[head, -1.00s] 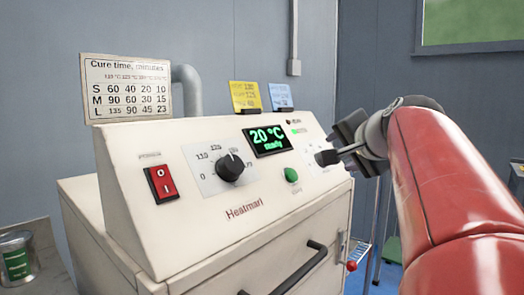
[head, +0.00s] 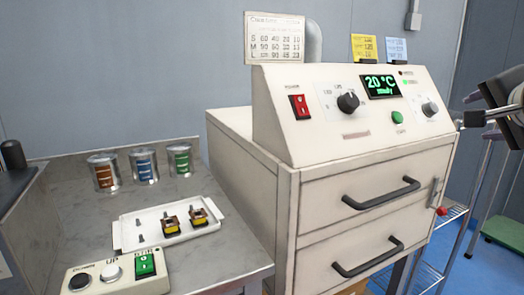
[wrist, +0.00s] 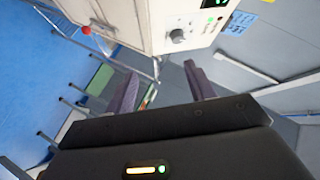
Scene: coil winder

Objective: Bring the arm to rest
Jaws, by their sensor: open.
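My gripper (head: 478,107) is at the right edge of the head view, partly cut off, just right of the cream oven's control panel (head: 300,140). In the wrist view my gripper (wrist: 160,85) has its two dark fingers spread apart with nothing between them. The oven's right knob (head: 430,109) also shows in the wrist view (wrist: 178,36), beyond the fingers and apart from them. Most of my arm is out of view.
The oven has two shut drawers with black handles (head: 381,190). Left is a grey bench with a white tray (head: 128,235) holding wound cores, several cans (head: 143,165) and a button box (head: 112,272). A wire rack (head: 440,250) stands right of the oven.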

